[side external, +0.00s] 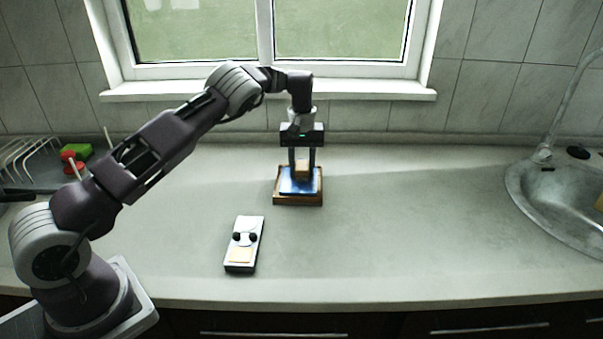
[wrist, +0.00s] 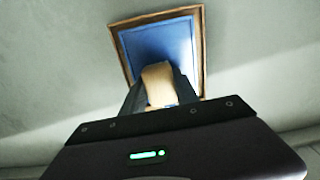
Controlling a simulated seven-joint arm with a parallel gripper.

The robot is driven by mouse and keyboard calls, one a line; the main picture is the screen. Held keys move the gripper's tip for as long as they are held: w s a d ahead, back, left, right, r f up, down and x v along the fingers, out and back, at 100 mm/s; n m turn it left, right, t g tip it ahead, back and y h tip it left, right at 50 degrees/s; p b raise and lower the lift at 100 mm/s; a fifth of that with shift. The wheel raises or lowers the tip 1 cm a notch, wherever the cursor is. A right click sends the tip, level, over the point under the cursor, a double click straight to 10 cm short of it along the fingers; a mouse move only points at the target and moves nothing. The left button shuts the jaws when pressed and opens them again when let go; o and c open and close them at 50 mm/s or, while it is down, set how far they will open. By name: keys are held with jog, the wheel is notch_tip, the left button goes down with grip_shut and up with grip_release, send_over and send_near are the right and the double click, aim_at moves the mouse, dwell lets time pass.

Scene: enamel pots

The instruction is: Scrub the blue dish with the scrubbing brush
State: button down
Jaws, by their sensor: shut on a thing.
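The blue dish (side external: 286,186) is a flat blue square inside a brown wooden frame (side external: 298,201) on the counter, below the window. It also shows in the wrist view (wrist: 140,50), with its frame (wrist: 124,60) around it. My gripper (side external: 302,170) points straight down over the dish. It is shut on a tan, wood-coloured block (wrist: 157,82), which appears to be the scrubbing brush. The brush's underside is hidden, so I cannot tell whether it touches the dish.
A white and black device (side external: 244,244) with two dark knobs lies on the counter, front left of the dish. A sink (side external: 560,185) with a tap is at the right. A dish rack (side external: 30,165) with red and green items stands at the left. The counter right of the dish is clear.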

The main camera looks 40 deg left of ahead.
jog(key=shift+w+a+f, duration=0.1)
jog(key=shift+w+a, duration=0.2)
jog(key=shift+a, duration=0.05)
jog(key=shift+w+a+r, duration=0.1)
jog(key=shift+w+r, duration=0.05)
jog(key=shift+r, duration=4.1)
